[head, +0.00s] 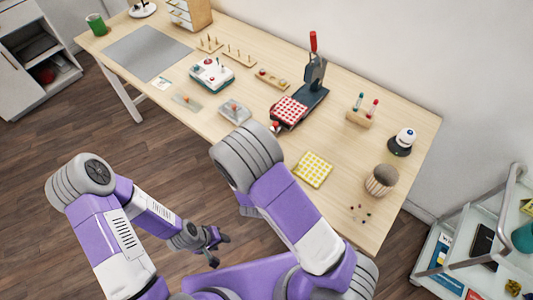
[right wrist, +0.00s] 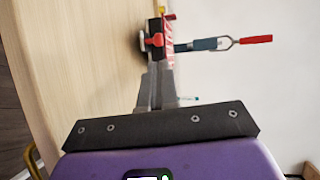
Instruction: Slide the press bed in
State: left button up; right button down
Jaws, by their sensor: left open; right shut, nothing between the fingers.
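The press (head: 316,76) stands on the table with its red-handled lever (head: 313,42) upright. Its bed (head: 291,118), under a red-and-white checked cloth (head: 289,109), sticks out toward the table's front edge, with a red knob (head: 276,126) at its front. In the right wrist view the press (right wrist: 205,44) lies sideways, with the knob (right wrist: 154,40) just beyond my right fingertips. My right gripper (right wrist: 157,67) is shut and empty; whether it touches the knob I cannot tell. In the head view my right arm hides it. My left gripper (head: 224,247) is open and empty, low before the table.
A yellow checked cloth (head: 313,169) lies right of my right arm. A clear-lidded box (head: 235,111) and a white device (head: 211,75) stand left of the press. A woven basket (head: 382,180) and a peg holder (head: 359,118) are to the right. The table front between is narrow.

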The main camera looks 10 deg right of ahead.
aim_at(275, 126)
pick_arm(q)
jog(key=shift+w+f+b, duration=0.1)
jog(key=shift+f+b, duration=0.25)
jog(key=shift+f, duration=0.1)
pick_arm(e)
jog(key=x, duration=0.8)
jog(key=shift+w+d+f, duration=0.1)
jog(key=shift+w, duration=0.1)
